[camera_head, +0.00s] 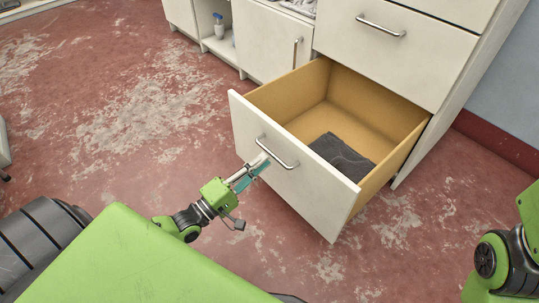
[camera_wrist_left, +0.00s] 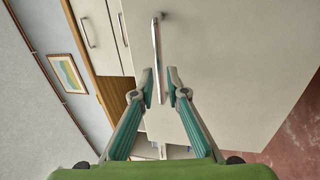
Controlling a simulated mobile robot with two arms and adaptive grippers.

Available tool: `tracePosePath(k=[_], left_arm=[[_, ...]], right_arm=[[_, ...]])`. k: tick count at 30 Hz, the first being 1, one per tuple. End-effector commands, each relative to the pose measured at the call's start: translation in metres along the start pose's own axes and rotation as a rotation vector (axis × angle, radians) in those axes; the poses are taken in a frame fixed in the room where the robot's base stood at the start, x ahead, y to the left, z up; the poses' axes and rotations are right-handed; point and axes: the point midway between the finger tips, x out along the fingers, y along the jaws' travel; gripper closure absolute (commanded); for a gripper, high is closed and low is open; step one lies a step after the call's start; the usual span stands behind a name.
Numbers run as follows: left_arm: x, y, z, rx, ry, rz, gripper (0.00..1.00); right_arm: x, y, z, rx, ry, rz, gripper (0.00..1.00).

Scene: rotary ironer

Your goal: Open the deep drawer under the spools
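The deep drawer (camera_head: 290,180) is the bottom drawer of a cream cabinet and stands well pulled out. Its inside is light wood, and a folded dark grey cloth (camera_head: 342,155) lies in it. My left gripper (camera_head: 263,160) is at the bar handle (camera_head: 277,153) on the drawer front. In the left wrist view its teal fingers (camera_wrist_left: 160,84) stand on either side of the metal bar (camera_wrist_left: 156,45), with a small gap visible beside the bar. My right gripper is not in view. No spools can be made out.
A shut drawer (camera_head: 390,45) with a bar handle is above the open one. A cabinet door (camera_head: 272,42) and an open shelf with a spray bottle (camera_head: 219,27) are to the left.

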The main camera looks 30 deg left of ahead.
Motion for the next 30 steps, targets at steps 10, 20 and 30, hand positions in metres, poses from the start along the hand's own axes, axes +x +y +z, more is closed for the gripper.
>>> tracePosePath(k=[10, 20, 30], left_arm=[[-0.065, -0.001, 0.000, 0.000, 0.000, -0.002, 0.86], [-0.077, 0.000, 0.000, 0.000, 0.000, 0.001, 0.86], [-0.076, 0.000, 0.000, 0.000, 0.000, 0.000, 0.86]], right_arm=[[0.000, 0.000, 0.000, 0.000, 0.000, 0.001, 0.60], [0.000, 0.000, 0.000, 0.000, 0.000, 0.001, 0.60], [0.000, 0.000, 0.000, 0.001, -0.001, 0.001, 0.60]])
